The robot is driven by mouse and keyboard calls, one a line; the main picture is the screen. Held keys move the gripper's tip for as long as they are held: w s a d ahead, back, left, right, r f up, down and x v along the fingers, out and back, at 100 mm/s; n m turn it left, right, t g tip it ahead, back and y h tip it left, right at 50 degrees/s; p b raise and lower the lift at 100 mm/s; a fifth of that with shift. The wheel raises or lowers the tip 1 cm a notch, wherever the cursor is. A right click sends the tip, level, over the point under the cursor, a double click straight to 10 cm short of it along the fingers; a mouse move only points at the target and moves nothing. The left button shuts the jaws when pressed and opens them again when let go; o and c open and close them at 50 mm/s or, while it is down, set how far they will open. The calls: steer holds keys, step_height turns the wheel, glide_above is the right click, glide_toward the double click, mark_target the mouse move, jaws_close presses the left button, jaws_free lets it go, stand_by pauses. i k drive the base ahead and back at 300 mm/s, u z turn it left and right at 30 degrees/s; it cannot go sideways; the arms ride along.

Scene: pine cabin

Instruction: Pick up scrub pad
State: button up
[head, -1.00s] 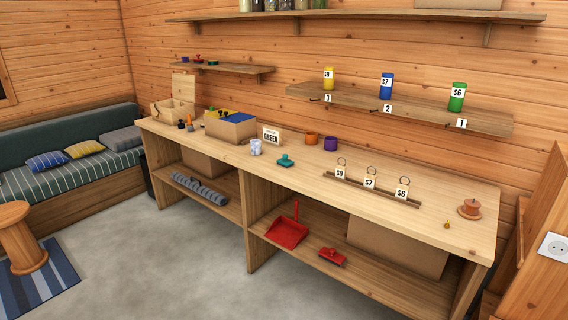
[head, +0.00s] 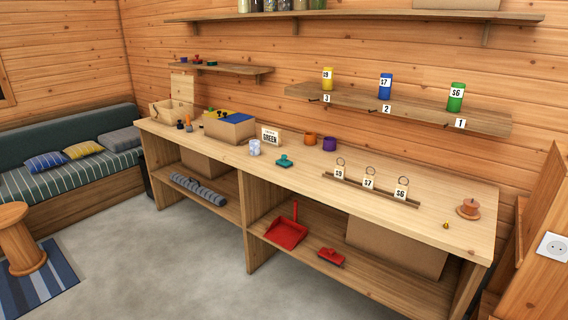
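A small teal pad-like thing with a raised grip (head: 284,161) lies on the wooden counter, left of the middle, and looks like the scrub pad. It is too small to be sure of its material. It lies flat and apart from its neighbours, in front of the orange and purple cups. My gripper is not in the head view, so whether it is open or shut does not show.
The counter front (head: 290,178) is clear. A red dustpan (head: 287,233) lies below.

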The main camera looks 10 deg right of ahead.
mark_target(284, 160)
steer(key=u, duration=0.45)
steer(key=k, duration=1.4)
steer(key=u, duration=0.85)
steer(key=i, duration=1.3)
steer(key=u, duration=0.4)
steer(key=i, duration=2.3)
steer(key=z, duration=0.05)
